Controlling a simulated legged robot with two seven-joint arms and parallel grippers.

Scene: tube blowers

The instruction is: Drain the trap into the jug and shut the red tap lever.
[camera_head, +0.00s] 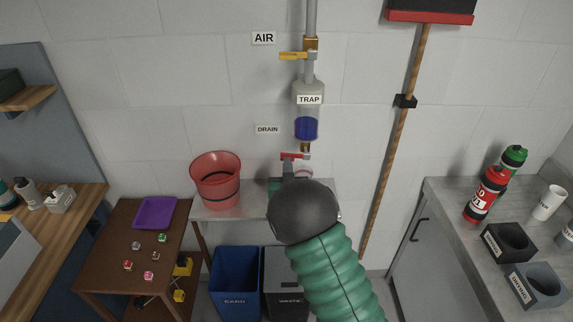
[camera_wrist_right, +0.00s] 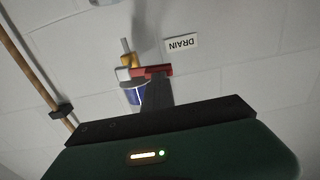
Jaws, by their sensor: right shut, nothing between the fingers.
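The trap (camera_head: 307,105) is a clear cylinder on the wall with blue liquid in its lower part. It also shows upside down in the right wrist view (camera_wrist_right: 134,94). Below it, the red tap lever (camera_head: 295,155) lies sideways, pointing left; the wrist view shows it too (camera_wrist_right: 156,71). My right gripper (camera_head: 288,165) is shut and empty, its tips at the lever's left end from below. I cannot tell whether they touch. A pale rim (camera_head: 304,172), perhaps the jug's, shows behind the gripper; the rest is hidden. My left gripper is out of view.
A yellow AIR lever (camera_head: 292,56) sits above the trap. A red bucket (camera_head: 216,178) stands on the shelf (camera_head: 215,214) to the left. A broom (camera_head: 395,140) hangs at the right. Blue (camera_head: 236,285) and dark bins stand below.

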